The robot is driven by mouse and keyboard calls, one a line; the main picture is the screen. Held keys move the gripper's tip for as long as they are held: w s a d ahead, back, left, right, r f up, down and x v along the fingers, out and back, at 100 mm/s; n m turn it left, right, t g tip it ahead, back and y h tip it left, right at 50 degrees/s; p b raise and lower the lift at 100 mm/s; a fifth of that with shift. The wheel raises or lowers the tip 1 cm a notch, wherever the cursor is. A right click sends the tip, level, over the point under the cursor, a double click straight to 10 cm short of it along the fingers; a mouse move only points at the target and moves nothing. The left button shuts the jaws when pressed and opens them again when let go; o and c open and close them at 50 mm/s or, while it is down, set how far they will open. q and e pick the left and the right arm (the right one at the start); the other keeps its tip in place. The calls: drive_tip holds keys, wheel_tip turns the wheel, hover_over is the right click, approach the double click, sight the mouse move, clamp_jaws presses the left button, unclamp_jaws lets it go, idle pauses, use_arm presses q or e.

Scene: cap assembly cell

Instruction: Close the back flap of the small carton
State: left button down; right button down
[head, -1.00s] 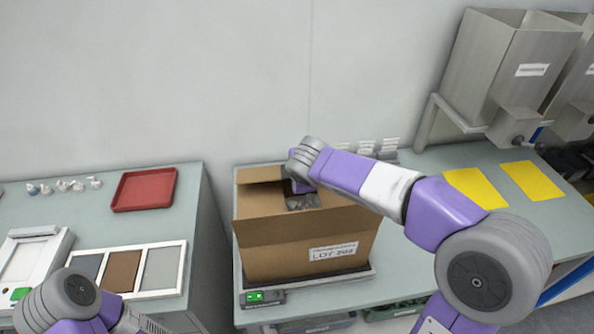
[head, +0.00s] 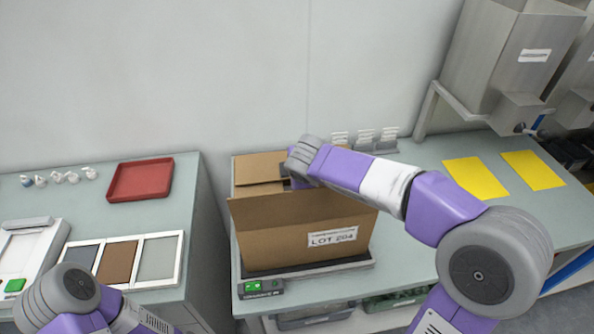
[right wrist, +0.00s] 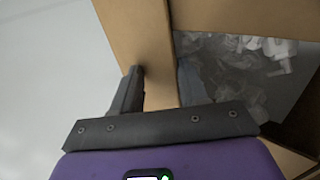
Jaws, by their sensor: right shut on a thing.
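The small carton (head: 290,246) is a brown box with a "LOT 204" label on its front, standing on the right bench. A front panel rises along its near edge and hides most of the opening. A cardboard panel that looks like the back flap (head: 260,168) stands at its far side. My right gripper (right wrist: 160,85) is at the far side, shut on this flap, with one finger on each face of the board in the right wrist view (right wrist: 138,30). My arm hides the gripper's fingers in the head view. My left forearm enters bottom left; its gripper is out of frame.
Clear and whitish small parts (right wrist: 245,60) lie inside the carton. Yellow sheets (head: 475,178) lie to the right, and steel hoppers (head: 510,55) hang above. A red tray (head: 140,180) is on the left bench.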

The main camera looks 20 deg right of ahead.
drive_tip(key=c, duration=1.1)
unclamp_jaws()
drive_tip(key=shift+s+d+f, duration=0.1)
drive_tip(key=shift+s+f, duration=0.1)
drive_tip(key=shift+f, duration=0.4)
drive_tip(key=shift+c, duration=1.1)
wheel_tip(320, 180, up, 10)
drive_tip(key=p, duration=0.4)
drive_tip(key=shift+w+f, duration=0.1)
drive_tip(key=shift+f, duration=0.15)
drive_tip(key=shift+r, duration=0.6)
